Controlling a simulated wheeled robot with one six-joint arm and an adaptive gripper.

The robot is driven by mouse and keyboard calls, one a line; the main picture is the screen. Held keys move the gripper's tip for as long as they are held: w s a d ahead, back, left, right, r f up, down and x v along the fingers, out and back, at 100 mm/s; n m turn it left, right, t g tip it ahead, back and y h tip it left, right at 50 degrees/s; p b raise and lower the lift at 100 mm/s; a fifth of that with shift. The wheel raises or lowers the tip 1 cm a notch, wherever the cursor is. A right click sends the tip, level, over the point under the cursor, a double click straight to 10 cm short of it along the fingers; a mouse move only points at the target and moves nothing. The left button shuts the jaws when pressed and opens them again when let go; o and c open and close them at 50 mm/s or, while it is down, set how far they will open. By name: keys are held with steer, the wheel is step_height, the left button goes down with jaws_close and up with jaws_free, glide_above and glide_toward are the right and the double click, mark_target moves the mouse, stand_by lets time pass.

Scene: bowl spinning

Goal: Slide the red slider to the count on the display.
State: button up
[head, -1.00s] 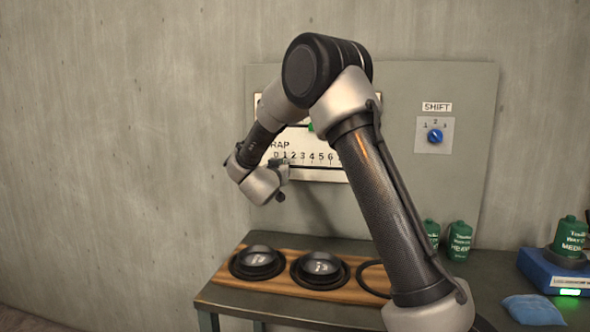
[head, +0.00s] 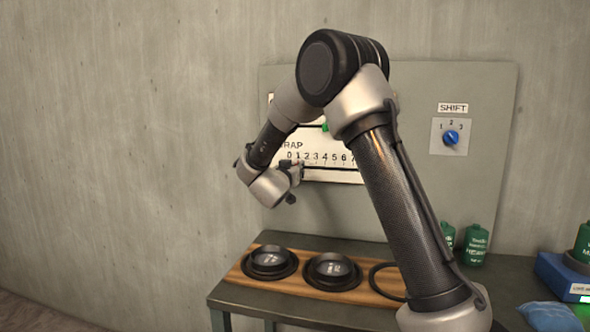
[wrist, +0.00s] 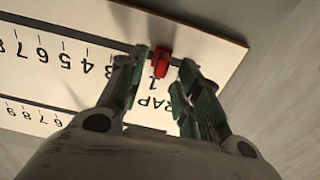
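The red slider (wrist: 160,62) shows in the wrist view near the RAP lettering and the 1 on the white scale. My gripper (wrist: 165,66) has its fingers apart, one on each side of the slider, with a gap visible on both sides. In the head view my gripper (head: 296,172) is at the low-number end of the scale panel (head: 335,174), and the red slider cannot be made out there. My arm covers the right part of the scale. I cannot see a count display.
A green piece (head: 325,127) sits on the panel's upper row. A blue SHIFT knob (head: 451,138) is on the grey board (head: 480,90). Below, dark bowls (head: 271,260) stand on a wooden board (head: 240,276). Green canisters (head: 477,245) and a blue device (head: 560,275) are at right.

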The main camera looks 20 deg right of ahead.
steer(key=v, duration=1)
steer(key=shift+s, duration=0.2)
steer(key=shift+a, duration=0.2)
